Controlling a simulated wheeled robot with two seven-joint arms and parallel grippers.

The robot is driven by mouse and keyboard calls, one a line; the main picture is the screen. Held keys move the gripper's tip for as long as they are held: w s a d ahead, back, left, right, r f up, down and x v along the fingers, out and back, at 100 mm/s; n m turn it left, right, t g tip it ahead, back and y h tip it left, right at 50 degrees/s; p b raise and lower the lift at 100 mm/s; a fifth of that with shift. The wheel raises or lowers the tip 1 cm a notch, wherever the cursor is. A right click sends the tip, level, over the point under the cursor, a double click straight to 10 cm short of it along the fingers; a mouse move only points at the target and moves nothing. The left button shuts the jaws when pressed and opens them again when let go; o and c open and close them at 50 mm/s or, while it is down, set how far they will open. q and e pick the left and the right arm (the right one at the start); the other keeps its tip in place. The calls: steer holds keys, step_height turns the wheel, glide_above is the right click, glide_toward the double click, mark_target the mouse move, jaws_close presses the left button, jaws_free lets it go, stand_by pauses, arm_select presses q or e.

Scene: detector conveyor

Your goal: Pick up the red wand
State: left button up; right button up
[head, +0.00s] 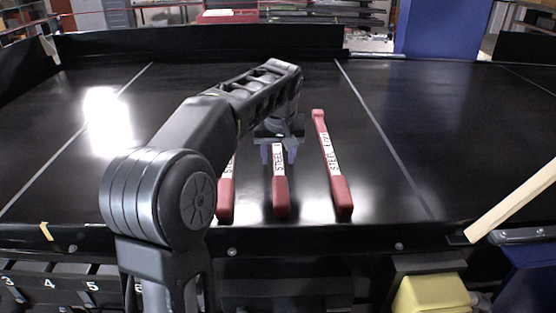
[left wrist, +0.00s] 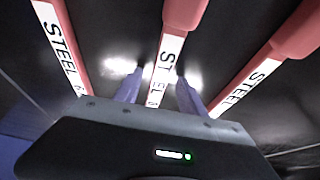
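Three red wands with white labels reading STEEL lie side by side on the black conveyor: a left one (head: 226,197), a middle one (head: 281,196) and a right one (head: 335,165). My left gripper (head: 278,152) is open over the far part of the middle wand, pointing down. In the left wrist view the middle wand (left wrist: 184,12) runs between the two spread fingers (left wrist: 158,90), with gaps on both sides. The other wands (left wrist: 66,45) (left wrist: 297,34) lie outside the fingers. My arm hides part of the left wand. My right gripper is not in view.
The black conveyor (head: 400,110) is clear to the right of the wands. A raised black wall (head: 200,41) closes its back. A pale wooden handle (head: 512,204) sticks up at the right front, near a yellow object (head: 430,295). A blue pillar (head: 443,28) stands behind.

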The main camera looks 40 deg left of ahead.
arm_select(q)
jaws_close()
steer(key=shift+r, duration=0.15)
stand_by(0.7)
step_height(320, 180, up, 10)
stand_by(0.6)
stand_by(1.0)
